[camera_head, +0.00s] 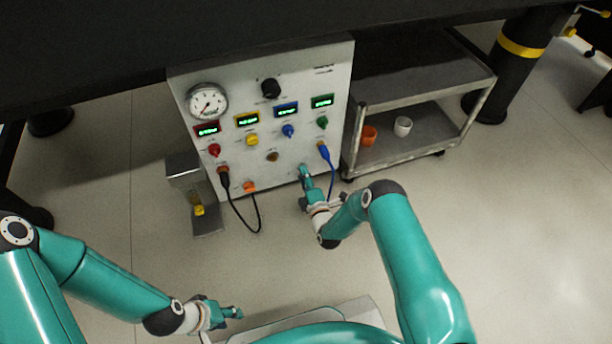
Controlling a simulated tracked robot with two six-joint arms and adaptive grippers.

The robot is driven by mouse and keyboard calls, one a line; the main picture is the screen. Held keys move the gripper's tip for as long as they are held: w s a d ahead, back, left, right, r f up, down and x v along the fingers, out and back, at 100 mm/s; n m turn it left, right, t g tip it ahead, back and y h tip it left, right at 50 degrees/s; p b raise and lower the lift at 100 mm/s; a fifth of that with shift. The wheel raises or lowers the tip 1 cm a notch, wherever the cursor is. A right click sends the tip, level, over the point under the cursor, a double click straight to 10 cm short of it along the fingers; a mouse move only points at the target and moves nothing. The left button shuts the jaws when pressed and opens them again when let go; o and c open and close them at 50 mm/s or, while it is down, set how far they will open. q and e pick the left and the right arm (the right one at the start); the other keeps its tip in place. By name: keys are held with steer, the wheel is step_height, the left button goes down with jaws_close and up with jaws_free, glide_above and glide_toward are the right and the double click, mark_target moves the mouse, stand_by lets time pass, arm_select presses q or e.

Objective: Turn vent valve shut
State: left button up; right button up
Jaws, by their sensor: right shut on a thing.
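The white instrument panel (245,80) stands under the dark bench. My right gripper (304,172) reaches the panel's lower right part, left of the blue plug, and is shut on a small fitting there. The fingers hide this fitting; by its place I take it for the vent valve, but its label and handle angle cannot be read. My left gripper (238,313) is low in front, well away from the panel, with nothing seen in it. Its fingers are too small to tell open from shut.
The panel carries a round gauge (207,102), a black knob (271,88) and several coloured knobs and displays. A black cable (243,212) and a blue cable (332,178) hang near my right gripper. A grey cart (420,75) stands at right. The floor in front is clear.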

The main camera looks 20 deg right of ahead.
steer(key=shift+a+f, duration=0.1)
steer(key=shift+a, duration=0.2)
steer(key=o, duration=0.8)
steer(key=shift+o, duration=1.8)
steer(key=shift+d, duration=0.15)
steer(key=s, duration=1.2)
steer(key=shift+d, duration=0.2)
